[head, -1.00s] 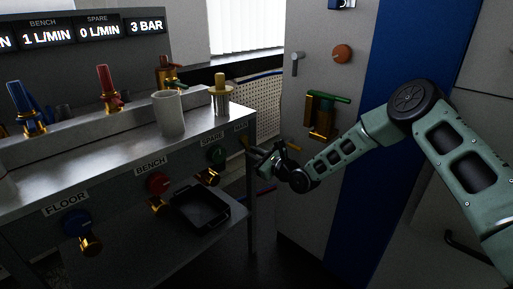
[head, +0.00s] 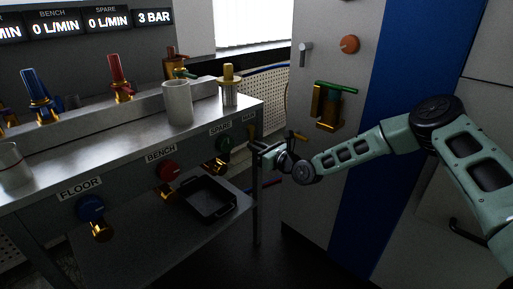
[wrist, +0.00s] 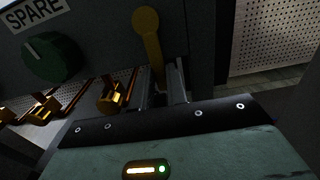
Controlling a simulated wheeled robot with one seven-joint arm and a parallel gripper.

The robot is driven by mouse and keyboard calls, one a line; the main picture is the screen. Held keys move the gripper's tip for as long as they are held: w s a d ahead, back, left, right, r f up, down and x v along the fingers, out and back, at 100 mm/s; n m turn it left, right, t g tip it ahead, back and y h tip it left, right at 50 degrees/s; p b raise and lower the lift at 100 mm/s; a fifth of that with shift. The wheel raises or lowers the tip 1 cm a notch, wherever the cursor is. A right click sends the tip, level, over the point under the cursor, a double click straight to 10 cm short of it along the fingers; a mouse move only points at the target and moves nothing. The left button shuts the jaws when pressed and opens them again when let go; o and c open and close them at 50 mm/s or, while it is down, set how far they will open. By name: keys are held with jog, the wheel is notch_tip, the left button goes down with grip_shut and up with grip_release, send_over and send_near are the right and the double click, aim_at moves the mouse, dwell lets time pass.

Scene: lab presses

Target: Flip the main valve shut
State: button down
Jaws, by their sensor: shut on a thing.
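The main valve is a yellow lever at the right end of the bench front, under a label in the head view that is mostly unreadable. In the wrist view the lever (wrist: 152,45) hangs from a round pivot and points down, slightly tilted. My gripper (head: 258,147) is at this lever in the head view. In the wrist view my gripper (wrist: 168,88) is shut on the lever's lower end, which is partly hidden between the fingers. In the head view a small part of the lever (head: 252,132) shows above the fingers.
The green spare knob (head: 224,144), red bench knob (head: 169,170) and blue floor knob (head: 90,208) line the bench front (head: 125,180). A black tray (head: 208,200) is below. A grey cabinet (head: 300,190) with a green-handled brass valve (head: 329,107) stands behind my arm.

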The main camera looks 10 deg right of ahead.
aim_at(248, 116)
jog(key=c, duration=1.4)
grip_release()
notch_tip(248, 116, up, 10)
jog(key=p, duration=0.2)
jog(key=shift+p, duration=0.4)
